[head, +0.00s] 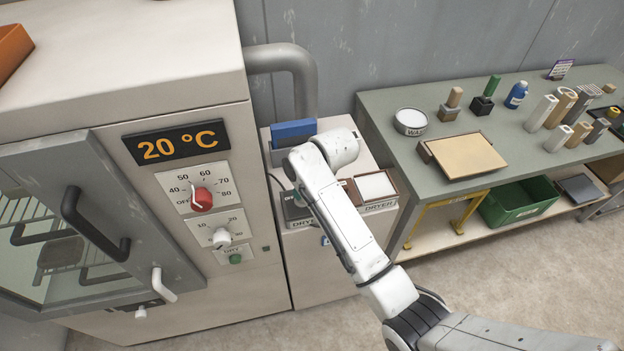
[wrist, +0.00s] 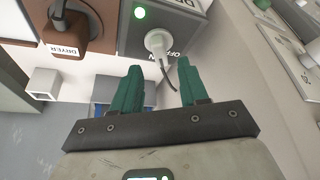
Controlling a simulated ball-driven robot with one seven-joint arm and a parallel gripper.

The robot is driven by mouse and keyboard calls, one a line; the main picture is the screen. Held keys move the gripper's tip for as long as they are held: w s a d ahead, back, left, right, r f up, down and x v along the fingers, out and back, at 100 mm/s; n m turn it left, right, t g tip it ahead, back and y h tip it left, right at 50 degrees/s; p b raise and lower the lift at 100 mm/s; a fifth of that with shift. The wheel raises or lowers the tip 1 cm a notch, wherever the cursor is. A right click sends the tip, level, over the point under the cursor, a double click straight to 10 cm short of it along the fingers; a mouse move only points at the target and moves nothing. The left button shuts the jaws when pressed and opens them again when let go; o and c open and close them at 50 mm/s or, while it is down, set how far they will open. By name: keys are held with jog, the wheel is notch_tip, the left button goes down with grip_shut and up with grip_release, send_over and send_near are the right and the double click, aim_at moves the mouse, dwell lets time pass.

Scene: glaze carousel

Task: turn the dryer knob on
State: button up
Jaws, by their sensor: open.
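My gripper (wrist: 158,76) is open and empty, its two green fingers apart in the wrist view. In the head view my arm hides the gripper and most of this box (head: 296,211), labelled DRYER. The cabinet on the left has a red knob (head: 202,200) on a temperature scale with OFF, and a white knob (head: 222,238) below.
The cabinet display (head: 177,145) reads 20 °C; its glass door (head: 150,200) is at the left. The bench (head: 440,100) on the right holds bottles, rolls and a tan board (head: 467,154).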

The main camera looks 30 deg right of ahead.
jog(key=v, duration=0.6)
jog(key=shift+s+r+b, duration=0.2)
jog(key=shift+r+b, duration=0.1)
jog(key=s+f+m+g+b, duration=0.1)
jog(key=s+f, duration=0.4)
jog(key=s, duration=0.5)
jog(key=s+f+g+b, duration=0.1)
jog(key=s+f, duration=0.3)
jog(key=s, duration=0.7)
jog(key=s+f+m+g+b, duration=0.1)
jog(key=s+f, duration=0.4)
jog(key=s, duration=0.6)
jog(key=shift+a+f+m+h+b, duration=0.3)
jog(key=shift+a+f+h+b, duration=0.1)
jog(key=shift+b, duration=0.2)
